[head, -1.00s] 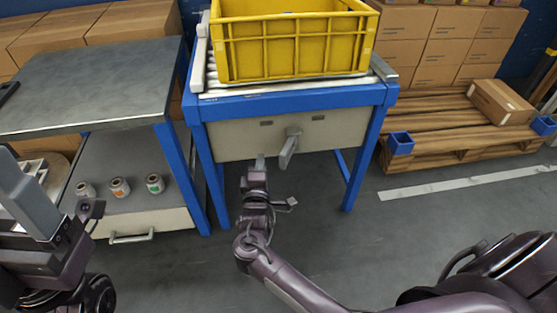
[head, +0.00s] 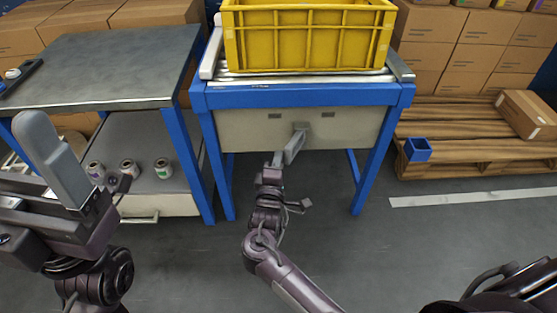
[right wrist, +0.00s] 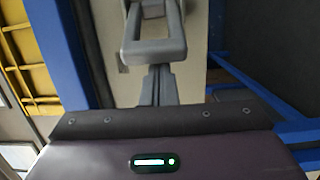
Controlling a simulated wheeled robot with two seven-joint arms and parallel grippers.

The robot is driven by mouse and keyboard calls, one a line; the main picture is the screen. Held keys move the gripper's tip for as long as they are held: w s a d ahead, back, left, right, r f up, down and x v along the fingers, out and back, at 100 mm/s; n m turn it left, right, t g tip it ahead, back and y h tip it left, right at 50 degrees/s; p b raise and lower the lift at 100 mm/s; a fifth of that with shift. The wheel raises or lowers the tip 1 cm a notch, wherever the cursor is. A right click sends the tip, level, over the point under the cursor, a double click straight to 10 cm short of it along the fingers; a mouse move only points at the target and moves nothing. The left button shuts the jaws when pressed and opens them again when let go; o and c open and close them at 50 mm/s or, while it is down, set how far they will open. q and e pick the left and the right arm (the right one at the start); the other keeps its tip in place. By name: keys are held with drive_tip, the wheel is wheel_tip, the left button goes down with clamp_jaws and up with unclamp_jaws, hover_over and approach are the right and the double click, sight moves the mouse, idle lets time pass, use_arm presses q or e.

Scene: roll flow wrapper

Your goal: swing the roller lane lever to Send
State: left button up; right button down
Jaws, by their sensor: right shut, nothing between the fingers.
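The grey lever (head: 294,146) hangs from a mount on the beige front panel (head: 240,132) of the blue roller lane stand, its handle slanting down and slightly left. Two small dark labels sit on the panel, left and right of the mount; their text is unreadable. My right gripper (head: 278,158) is shut and empty, at the lower left of the lever handle. In the right wrist view the closed fingertips (right wrist: 158,72) meet the handle's end bar (right wrist: 155,50) in the picture; contact is unclear. My left gripper (head: 58,158) is at the left, its jaw opening not clear.
A yellow crate (head: 310,40) sits on the rollers above the panel. A wooden pallet (head: 455,145) with cartons is at the right. Floor below the panel is clear.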

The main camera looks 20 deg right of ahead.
drive_tip(key=shift+s+d+n+y+p, duration=0.2)
drive_tip(key=shift+n+y+p, duration=0.15)
drive_tip(key=shift+p, duration=0.2)
drive_tip(key=shift+s+t+y, duration=0.1)
drive_tip(key=shift+t+y, duration=0.15)
drive_tip(key=shift+t, duration=0.05)
